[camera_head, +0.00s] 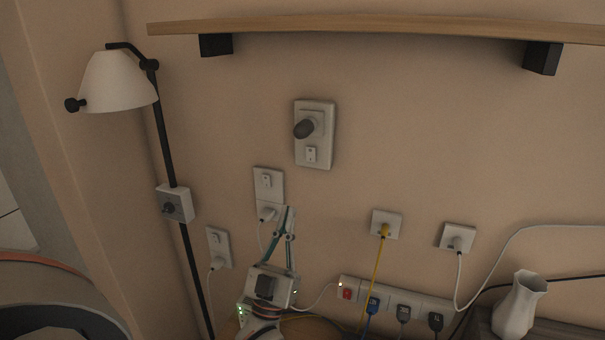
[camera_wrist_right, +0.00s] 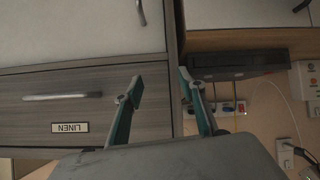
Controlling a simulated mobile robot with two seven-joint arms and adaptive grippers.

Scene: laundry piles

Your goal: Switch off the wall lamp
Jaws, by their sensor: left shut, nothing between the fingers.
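The wall lamp has a white shade (camera_head: 117,82) at the upper left on a black pole. No clear glow shows on it. A pale box with a dark knob (camera_head: 175,204) sits on the pole below the shade. My left gripper (camera_head: 284,208) is shut and empty, pointing up in front of the wall. It is right of the lamp pole, apart from the box, and overlaps the edge of a double wall plate (camera_head: 269,182) with a plug. My right gripper (camera_wrist_right: 161,78) is open and empty in the right wrist view, before a drawer labelled LINEN (camera_wrist_right: 70,128).
A wall plate with a dark knob and small switch (camera_head: 315,134) is above my left gripper. Several plugged sockets, a yellow cord (camera_head: 375,275), a power strip (camera_head: 415,303) and a white vase (camera_head: 520,302) are to the right. A wooden shelf (camera_head: 380,25) spans the top.

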